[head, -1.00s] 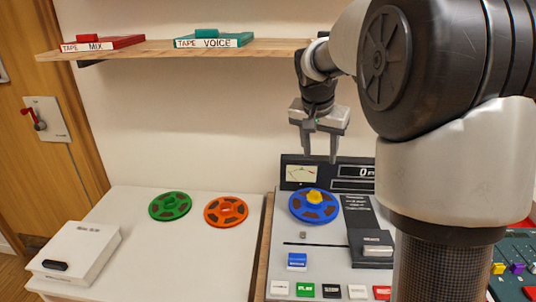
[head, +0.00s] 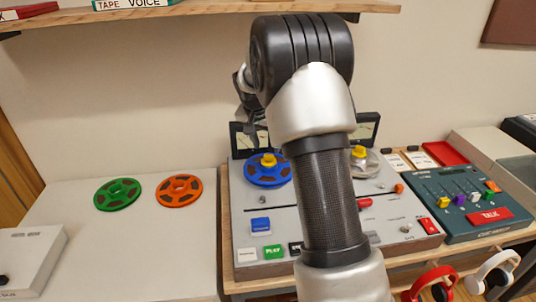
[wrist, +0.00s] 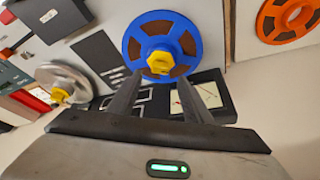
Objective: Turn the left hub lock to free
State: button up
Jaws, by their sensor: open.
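The tape deck (head: 244,203) stands on the bench with a blue reel (head: 264,176) on its left hub. The yellow left hub lock (head: 268,160) sits at the middle of that reel; in the wrist view the lock (wrist: 159,61) is a yellow knob at the reel's centre. My gripper (wrist: 155,90) is open and empty, its two fingers pointing toward the reel with the lock showing between and beyond their tips. I cannot tell the exact gap. In the head view my arm hides most of the gripper. A second yellow lock (head: 359,151) sits on the silver right reel (head: 366,164).
A green reel (head: 117,194) and an orange reel (head: 179,190) lie on the white table (head: 150,240) at left. A wooden shelf (head: 210,14) runs above. A teal mixer (head: 465,205) and headphones (head: 493,271) are at right. VU meters (head: 367,128) stand at the deck's back.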

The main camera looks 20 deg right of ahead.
aim_at(269, 155)
jog(key=x, duration=0.5)
jog(key=c, duration=1.1)
jog(key=shift+o, duration=0.2)
